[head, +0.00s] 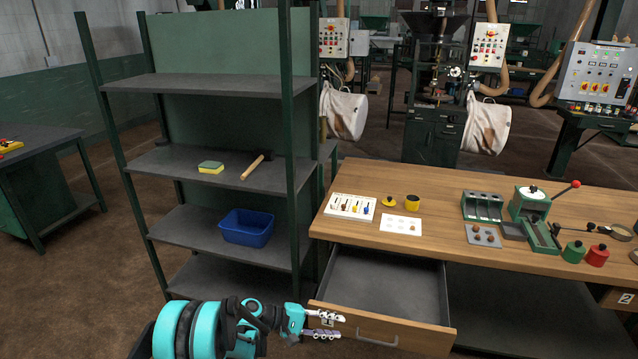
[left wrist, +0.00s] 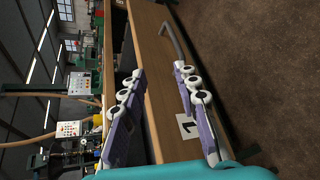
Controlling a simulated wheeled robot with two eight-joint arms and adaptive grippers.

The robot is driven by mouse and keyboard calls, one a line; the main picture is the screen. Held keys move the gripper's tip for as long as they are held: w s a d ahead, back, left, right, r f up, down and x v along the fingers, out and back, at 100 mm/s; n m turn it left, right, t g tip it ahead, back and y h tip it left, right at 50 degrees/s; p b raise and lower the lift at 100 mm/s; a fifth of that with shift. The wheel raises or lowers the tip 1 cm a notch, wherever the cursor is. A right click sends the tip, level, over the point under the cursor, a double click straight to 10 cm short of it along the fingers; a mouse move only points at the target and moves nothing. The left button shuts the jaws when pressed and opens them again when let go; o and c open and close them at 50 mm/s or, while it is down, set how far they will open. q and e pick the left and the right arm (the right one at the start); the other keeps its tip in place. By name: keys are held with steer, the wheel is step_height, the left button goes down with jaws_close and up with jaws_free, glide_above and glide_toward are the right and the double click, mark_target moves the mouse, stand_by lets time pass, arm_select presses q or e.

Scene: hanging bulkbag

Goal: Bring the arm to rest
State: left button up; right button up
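My left arm comes in at the bottom of the head view, and its gripper (head: 326,323) is at the left end of the open drawer's front (head: 385,331). The two fingers are spread apart with nothing held between them. In the left wrist view the gripper (left wrist: 162,108) is open, one finger on each side of the drawer's wooden front edge (left wrist: 150,60). I cannot tell whether the fingers touch the wood. The drawer handle (left wrist: 174,42) shows beyond the fingertips. My right gripper is not in view.
The drawer (head: 385,285) is pulled out and looks empty under the wooden workbench (head: 450,200).

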arm_select(q)
steer(key=s+a+r+m+t+y, duration=0.1)
steer(key=s+a+r+y, duration=0.25)
steer(key=r, duration=0.35)
steer(key=s+a+r+m+t+y, duration=0.1)
steer(key=s+a+r+t+y, duration=0.15)
steer(key=s+a+r, duration=0.35)
steer(key=s+a+r+m+t+y, duration=0.1)
steer(key=s+a+m+y, duration=0.1)
steer(key=s+a, duration=0.4)
steer(key=s+a+r+m+t+y, duration=0.1)
steer(key=s+a+y, duration=0.4)
steer(key=s, duration=0.6)
steer(key=shift+a+r+m+y, duration=0.3)
steer(key=shift+a+r+m, duration=0.35)
steer(key=shift+a+m, duration=0.2)
